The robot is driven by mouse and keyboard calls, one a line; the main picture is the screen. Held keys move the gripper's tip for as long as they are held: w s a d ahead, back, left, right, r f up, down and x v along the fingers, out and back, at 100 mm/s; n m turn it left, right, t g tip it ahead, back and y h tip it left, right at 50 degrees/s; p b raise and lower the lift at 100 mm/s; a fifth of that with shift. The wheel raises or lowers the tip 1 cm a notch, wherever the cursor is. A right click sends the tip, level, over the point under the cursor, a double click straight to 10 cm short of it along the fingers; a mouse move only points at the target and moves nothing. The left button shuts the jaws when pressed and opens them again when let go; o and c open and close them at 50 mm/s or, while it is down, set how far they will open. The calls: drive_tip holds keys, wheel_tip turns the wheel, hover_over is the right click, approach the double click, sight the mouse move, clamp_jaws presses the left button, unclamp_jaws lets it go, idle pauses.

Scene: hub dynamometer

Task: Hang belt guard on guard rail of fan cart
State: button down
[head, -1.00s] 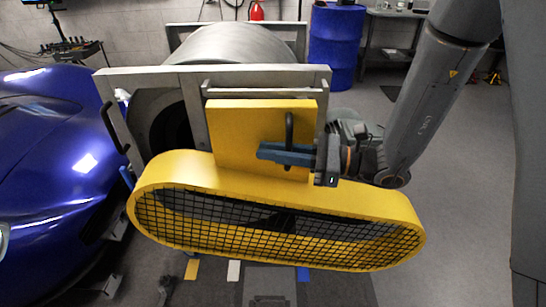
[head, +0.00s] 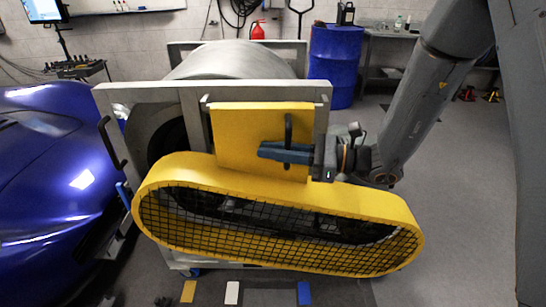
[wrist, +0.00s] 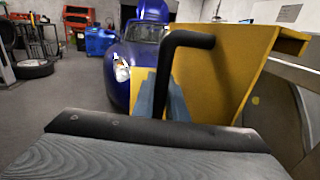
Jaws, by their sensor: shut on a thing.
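The yellow belt guard (head: 270,215) has a flat upright plate (head: 240,140) above a long rounded housing with black mesh. My gripper (head: 286,153) is shut on the black handle on the plate's face. In the wrist view the handle (wrist: 180,75) stands between the blue fingers (wrist: 155,98), beside the yellow plate (wrist: 225,70). The fan cart's grey frame (head: 140,93) stands directly behind the guard. Its guard rail (head: 265,98) shows as a thin strip along the plate's top edge. Whether the plate touches or hooks over the rail is hidden.
A blue car (head: 60,170) is close on the left. A large grey drum (head: 235,62) sits within the cart. A blue barrel (head: 333,65) and a workbench (head: 395,40) stand behind. Yellow, white and blue floor marks (head: 232,292) lie in front. Floor at right is open.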

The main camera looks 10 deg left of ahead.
sight(273, 141)
drive_tip(key=shift+w+a+b, duration=0.25)
drive_tip(key=shift+w+b, duration=0.25)
drive_tip(key=shift+w, duration=0.5)
drive_tip(key=shift+w+a+b, duration=0.25)
drive_tip(key=shift+w+b, duration=0.2)
drive_tip(key=shift+w, duration=0.6)
drive_tip(key=shift+w+a+b, duration=0.25)
drive_tip(key=shift+w+b, duration=0.25)
drive_tip(key=shift+w, duration=0.5)
drive_tip(key=shift+f, duration=0.65)
drive_tip(key=c, duration=1.8)
unclamp_jaws()
drive_tip(key=shift+s, duration=0.1)
drive_tip(key=shift+o, duration=0.6)
drive_tip(key=shift+f, duration=0.1)
drive_tip(key=shift+d, duration=0.1)
